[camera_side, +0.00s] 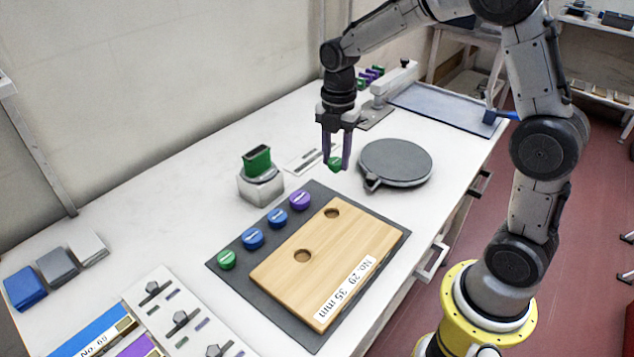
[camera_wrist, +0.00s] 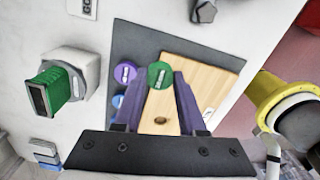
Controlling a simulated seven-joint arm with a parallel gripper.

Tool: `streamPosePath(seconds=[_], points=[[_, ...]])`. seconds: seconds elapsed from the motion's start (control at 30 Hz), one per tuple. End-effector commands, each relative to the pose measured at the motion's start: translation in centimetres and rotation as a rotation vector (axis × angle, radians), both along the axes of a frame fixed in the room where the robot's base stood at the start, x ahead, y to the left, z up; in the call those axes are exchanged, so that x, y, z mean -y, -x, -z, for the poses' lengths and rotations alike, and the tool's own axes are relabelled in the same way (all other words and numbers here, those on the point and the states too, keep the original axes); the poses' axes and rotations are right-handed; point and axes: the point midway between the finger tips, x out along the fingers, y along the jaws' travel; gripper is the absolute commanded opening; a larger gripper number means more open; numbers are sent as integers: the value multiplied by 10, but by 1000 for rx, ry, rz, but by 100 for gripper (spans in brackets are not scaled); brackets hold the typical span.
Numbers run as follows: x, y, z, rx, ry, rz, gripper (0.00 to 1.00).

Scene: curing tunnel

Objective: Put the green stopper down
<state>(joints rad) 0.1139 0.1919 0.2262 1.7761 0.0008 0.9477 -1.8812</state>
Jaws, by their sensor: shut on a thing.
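My gripper (camera_side: 337,160) has purple fingers and is shut on a green stopper (camera_side: 335,164), held in the air above the white bench, behind the far end of the dark mat. In the wrist view the green stopper (camera_wrist: 160,74) sits between the fingertips of my gripper (camera_wrist: 160,80). A wooden board (camera_side: 345,250) lies on the dark mat (camera_side: 285,325). Two empty holes show in its top in the side view. A second green stopper (camera_side: 227,259), two blue stoppers (camera_side: 253,238) and a purple stopper (camera_side: 299,200) stand along the mat's left side.
A pale block with a green top piece (camera_side: 257,161) stands left of my gripper. A round grey plate (camera_side: 396,162) lies to its right. A blue-grey tray (camera_side: 445,112) is at the back right. A white panel with dark knobs (camera_side: 185,320) is at front left.

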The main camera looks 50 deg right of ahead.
Motion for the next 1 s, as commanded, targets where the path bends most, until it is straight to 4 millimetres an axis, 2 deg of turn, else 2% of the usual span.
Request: streamPosePath(seconds=[0.03,0.2,0.33,0.57,0.8,1.0], points=[[1,-11,7,-3,0,0,0],[4,-34,38,-4,0,0,0],[5,-46,51,-2,-1,0,0],[6,-55,62,-1,-1,0,0],[6,-56,92,-1,0,0,0],[6,-56,93,0,0,0,0]])
